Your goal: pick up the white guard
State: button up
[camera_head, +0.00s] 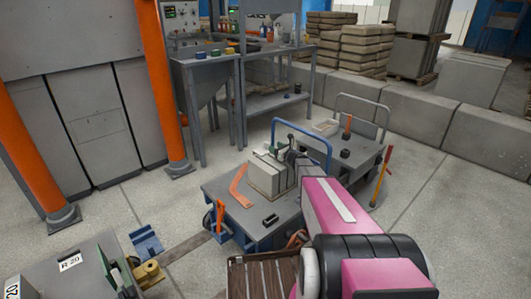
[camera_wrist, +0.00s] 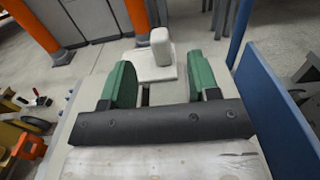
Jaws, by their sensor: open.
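The white guard (camera_wrist: 160,52) shows in the wrist view as a pale piece with a flat base and a rounded upright block. It stands just beyond my gripper (camera_wrist: 161,82), roughly in line with the gap between the two green fingers. The fingers are wide apart with nothing between them. In the head view my gripper (camera_head: 281,144) is over a pale grey block on the blue-framed cart (camera_head: 238,219). My arm and the small size hide most of the guard there, and I cannot tell whether a finger touches it.
A blue handle (camera_head: 313,136) rises behind the gripper. A second cart (camera_head: 357,160) stands close behind to the right. Orange posts (camera_head: 163,85) stand at the left.

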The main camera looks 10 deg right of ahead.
aim_at(269, 143)
jog(key=x, duration=0.6)
jog(key=shift+w+a, duration=0.15)
jog(key=shift+w, duration=0.05)
grip_shut()
